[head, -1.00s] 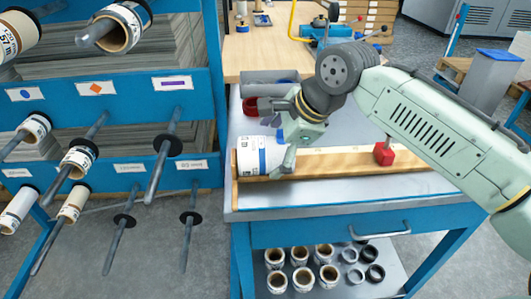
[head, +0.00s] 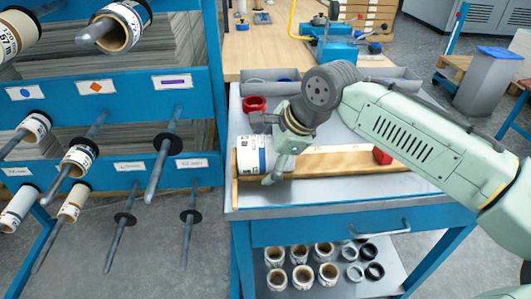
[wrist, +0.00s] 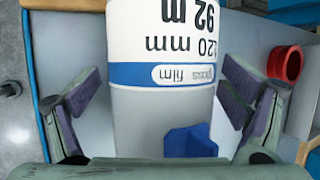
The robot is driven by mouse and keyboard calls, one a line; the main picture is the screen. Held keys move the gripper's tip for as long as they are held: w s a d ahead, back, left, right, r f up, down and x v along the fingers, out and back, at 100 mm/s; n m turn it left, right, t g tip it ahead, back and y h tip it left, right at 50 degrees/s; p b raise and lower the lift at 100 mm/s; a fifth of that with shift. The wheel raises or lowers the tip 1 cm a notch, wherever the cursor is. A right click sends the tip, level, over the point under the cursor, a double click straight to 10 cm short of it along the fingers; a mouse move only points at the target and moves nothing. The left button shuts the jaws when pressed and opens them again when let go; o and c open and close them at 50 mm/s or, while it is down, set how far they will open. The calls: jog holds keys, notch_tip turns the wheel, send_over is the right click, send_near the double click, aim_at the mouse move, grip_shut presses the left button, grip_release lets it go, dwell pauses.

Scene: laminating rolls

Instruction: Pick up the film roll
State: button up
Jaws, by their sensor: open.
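The film roll (head: 252,155) is white with a blue band and lies on its side at the left end of a wooden cradle on the cart top. In the wrist view the film roll (wrist: 155,45) fills the middle, with "120 mm" and "92 m" printed on it upside down. My gripper (head: 275,162) is at the roll's right part in the head view. In the wrist view my gripper (wrist: 158,108) is open, one finger on each side of the roll, with gaps showing on both sides. A blue block-like piece (wrist: 190,141) shows in front of the roll's lower part.
A red ring (head: 255,104) and a grey tray (head: 270,80) lie behind. A blue rack (head: 120,80) with rolls on pegs stands left. Several cores (head: 303,277) sit on the lower shelf.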

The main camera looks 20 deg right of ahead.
aim_at(267, 140)
jog(key=shift+c, duration=0.4)
jog(key=shift+f, duration=0.1)
jog(key=c, duration=1.4)
jog(key=shift+s, duration=0.1)
jog(key=shift+c, duration=0.2)
notch_tip(267, 140, up, 4)
jog(key=shift+f, duration=0.2)
jog(key=shift+r, duration=0.3)
jog(key=s+d+r+b, duration=0.1)
jog(key=s+d+b, duration=0.1)
jog(key=s, duration=1.3)
jog(key=shift+s+d+r+b, duration=0.15)
jog(key=shift+s+r+b, duration=0.05)
jog(key=shift+s+b, duration=0.15)
